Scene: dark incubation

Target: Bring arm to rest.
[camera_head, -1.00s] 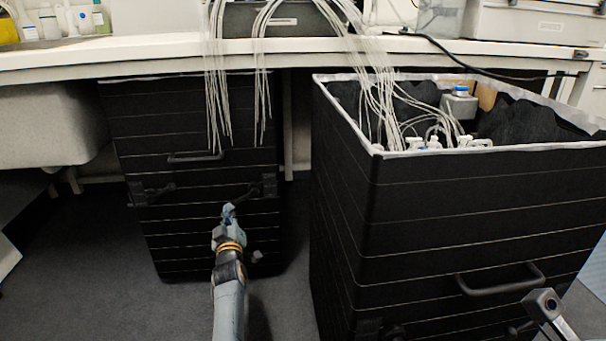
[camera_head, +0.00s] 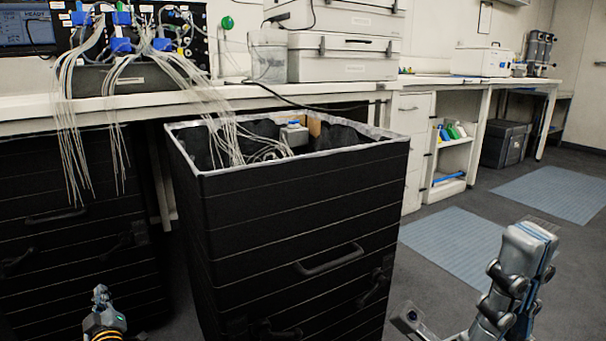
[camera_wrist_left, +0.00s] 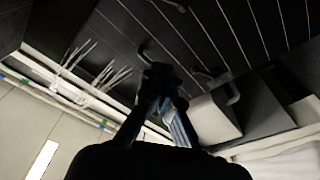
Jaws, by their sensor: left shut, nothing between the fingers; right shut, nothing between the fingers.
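My left gripper (camera_head: 101,294) shows low at the left in the head view, in front of the black cabinet under the bench. It is shut and empty. The left wrist view also shows its fingers together (camera_wrist_left: 162,88), dark against the black drawer fronts. My right gripper (camera_head: 530,238) stands at the lower right in the head view, its grey-blue fingers pointing up. It is shut with nothing between the fingers, over the floor to the right of the black bin. Much of both arms is out of view.
A large black open-topped bin (camera_head: 290,215) with a white rim stands between my grippers, with tubing running into it. A white bench (camera_head: 30,112) runs behind. Another black cabinet (camera_head: 65,190) stands at the left. Blue-grey mats (camera_head: 460,245) lie on open floor at the right.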

